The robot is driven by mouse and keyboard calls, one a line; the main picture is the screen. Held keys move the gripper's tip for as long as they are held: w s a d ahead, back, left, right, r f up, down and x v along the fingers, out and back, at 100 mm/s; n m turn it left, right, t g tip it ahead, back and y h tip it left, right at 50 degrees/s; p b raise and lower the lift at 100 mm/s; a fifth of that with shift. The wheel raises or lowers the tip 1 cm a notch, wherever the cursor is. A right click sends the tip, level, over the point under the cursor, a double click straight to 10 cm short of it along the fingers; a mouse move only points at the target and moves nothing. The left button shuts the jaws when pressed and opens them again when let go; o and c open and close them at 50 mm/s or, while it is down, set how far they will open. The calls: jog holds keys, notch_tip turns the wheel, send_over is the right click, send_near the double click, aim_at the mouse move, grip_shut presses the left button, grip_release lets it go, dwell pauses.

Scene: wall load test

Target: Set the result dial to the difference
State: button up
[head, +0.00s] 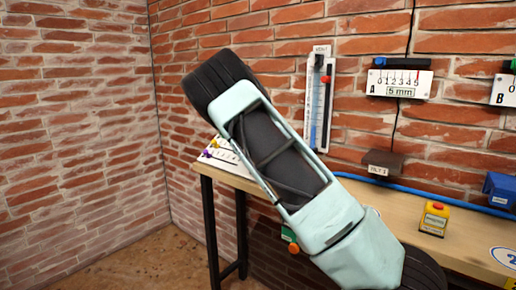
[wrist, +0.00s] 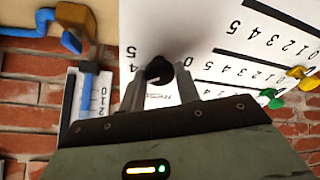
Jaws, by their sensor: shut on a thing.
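A white board (head: 228,157) with printed number scales lies at the left end of the table in the head view, partly hidden behind my arm. In the wrist view the board (wrist: 180,25) fills the top middle and right. My gripper (wrist: 160,70) is at the board, its two fingers either side of a black knob (wrist: 156,76), shut on it. The knob's scale and any pointer are largely hidden. A green knob (wrist: 272,99) and a yellow knob (wrist: 299,73) sit by other scales at the right. My gripper is hidden in the head view.
Gauge A (head: 399,91), marked 5 mm, hangs on the brick wall with a red marker near 5. Gauge B (head: 505,91) is cut off at right. A vertical gauge (head: 318,100) hangs behind my arm. A yellow box (head: 434,218) with a red button stands on the table.

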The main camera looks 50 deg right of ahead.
jog(key=shift+m, duration=0.6)
jog(key=o, duration=1)
jog(key=v, duration=1.7)
jog(key=shift+w+a+r, duration=0.15)
jog(key=shift+w+a, duration=0.05)
